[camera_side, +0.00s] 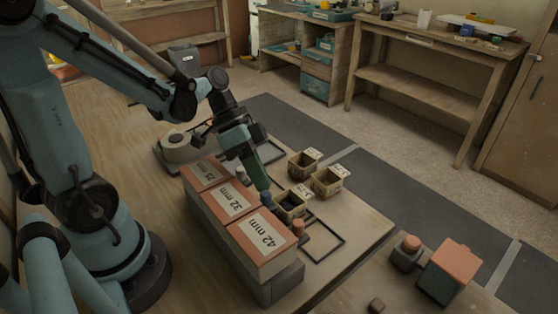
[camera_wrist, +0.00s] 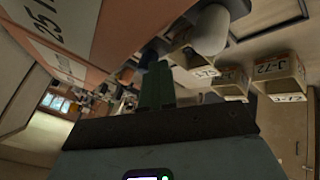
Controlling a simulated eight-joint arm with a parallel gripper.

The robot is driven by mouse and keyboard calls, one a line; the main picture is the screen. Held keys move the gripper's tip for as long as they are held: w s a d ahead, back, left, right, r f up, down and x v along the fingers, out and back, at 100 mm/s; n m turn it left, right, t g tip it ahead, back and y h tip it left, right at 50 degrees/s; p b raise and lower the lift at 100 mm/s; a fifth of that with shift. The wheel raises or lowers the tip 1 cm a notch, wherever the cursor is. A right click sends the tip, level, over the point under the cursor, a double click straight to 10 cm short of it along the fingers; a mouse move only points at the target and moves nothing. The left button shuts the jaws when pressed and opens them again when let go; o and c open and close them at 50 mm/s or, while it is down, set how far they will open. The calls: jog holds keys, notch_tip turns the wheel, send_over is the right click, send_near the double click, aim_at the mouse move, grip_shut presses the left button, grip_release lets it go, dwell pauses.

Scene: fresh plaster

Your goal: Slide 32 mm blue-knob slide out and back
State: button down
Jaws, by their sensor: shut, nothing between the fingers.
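In the side view a row of three orange-topped blocks stands on the bench, labelled 25 mm (camera_side: 205,172), 32 mm (camera_side: 231,203) and 42 mm (camera_side: 262,240). The blue knob (camera_side: 266,199) sticks out from the front of the 32 mm block. My gripper (camera_side: 263,187) points down with its green fingertips just above or beside this knob; contact cannot be told. The fingers are shut with nothing between them.
A grey knob (camera_side: 241,173) and an orange knob (camera_side: 298,228) flank the blue one. Small labelled boxes (camera_side: 328,182) stand close in front of the knobs. Dark outlined frames (camera_side: 324,241) lie on the bench. A tape roll (camera_side: 180,148) sits behind the row.

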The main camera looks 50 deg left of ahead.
jog(key=w+a+r, duration=0.2)
jog(key=a+r, duration=0.6)
jog(key=a, duration=0.1)
jog(key=d+f+n+t+y, duration=0.1)
jog(key=n+y, duration=0.1)
jog(key=s+d+n+t+y, duration=0.1)
jog(key=d+n+y, duration=0.1)
jog(key=d+f+n+t+y, duration=0.1)
jog(key=d+n+y, duration=0.1)
jog(key=shift+s+f, duration=0.25)
jog(key=shift+f, duration=0.1)
jog(key=n+t, duration=0.1)
jog(key=d+n+t+y, duration=0.1)
jog(key=t, duration=0.1)
jog(key=shift+w+d+r, duration=0.1)
jog(key=shift+w+r, duration=0.05)
jog(key=shift+w, duration=0.05)
dwell(0.7)
